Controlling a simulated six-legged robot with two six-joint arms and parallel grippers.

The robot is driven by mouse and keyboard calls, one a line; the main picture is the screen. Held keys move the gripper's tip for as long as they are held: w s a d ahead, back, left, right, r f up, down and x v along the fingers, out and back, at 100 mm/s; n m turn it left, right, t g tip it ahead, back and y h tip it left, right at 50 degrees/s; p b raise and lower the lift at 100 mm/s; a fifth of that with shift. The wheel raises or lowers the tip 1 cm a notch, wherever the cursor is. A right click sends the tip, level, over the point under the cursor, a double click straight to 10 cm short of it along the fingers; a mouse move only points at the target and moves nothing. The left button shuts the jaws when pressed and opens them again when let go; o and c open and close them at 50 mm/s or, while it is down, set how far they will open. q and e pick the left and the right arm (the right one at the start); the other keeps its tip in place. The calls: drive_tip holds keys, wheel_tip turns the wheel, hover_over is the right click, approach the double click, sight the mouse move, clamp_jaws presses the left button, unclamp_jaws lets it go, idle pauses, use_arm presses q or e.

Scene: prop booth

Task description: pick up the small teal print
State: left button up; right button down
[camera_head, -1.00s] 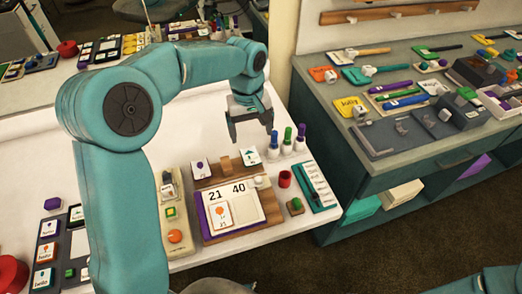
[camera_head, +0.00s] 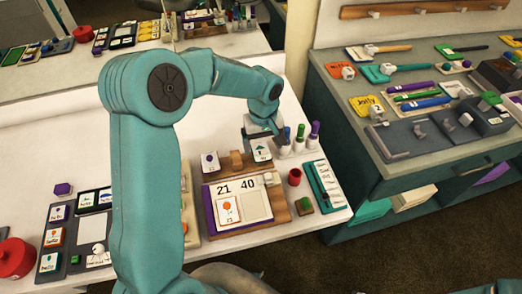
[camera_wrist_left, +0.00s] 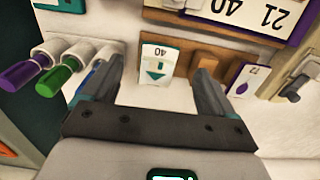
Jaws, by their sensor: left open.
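The small teal print is a white card with a teal mark (camera_head: 262,155). It stands behind the board marked 21 and 40 (camera_head: 252,206), beside a small brown wooden block (camera_head: 236,160). In the left wrist view the card (camera_wrist_left: 157,58) reads 40 and lies between my finger tips. My left gripper (camera_head: 264,136) is open just above and behind the card, and I see no contact. In the left wrist view the open fingers (camera_wrist_left: 159,75) are on either side of it. My right gripper does not show.
Several capped markers (camera_head: 300,138) stand close right of the print. A card with a purple mark (camera_head: 210,161) is left of the wooden block. A red cup (camera_head: 295,177) and a teal list board (camera_head: 322,187) are to the right. A tool counter (camera_head: 360,145) stands beyond.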

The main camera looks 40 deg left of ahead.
sight(263, 157)
use_arm(q)
wheel_tip(263, 157, down, 4)
drive_tip(key=shift+r+p, duration=0.1)
drive_tip(key=shift+p, duration=0.2)
drive_tip(key=shift+w+a+f, duration=0.1)
drive_tip(key=shift+f, duration=0.25)
drive_tip(key=shift+r, duration=0.1)
drive_tip(key=shift+f+b, duration=0.3)
drive_tip(key=shift+b, duration=0.15)
drive_tip(key=c, duration=1.1)
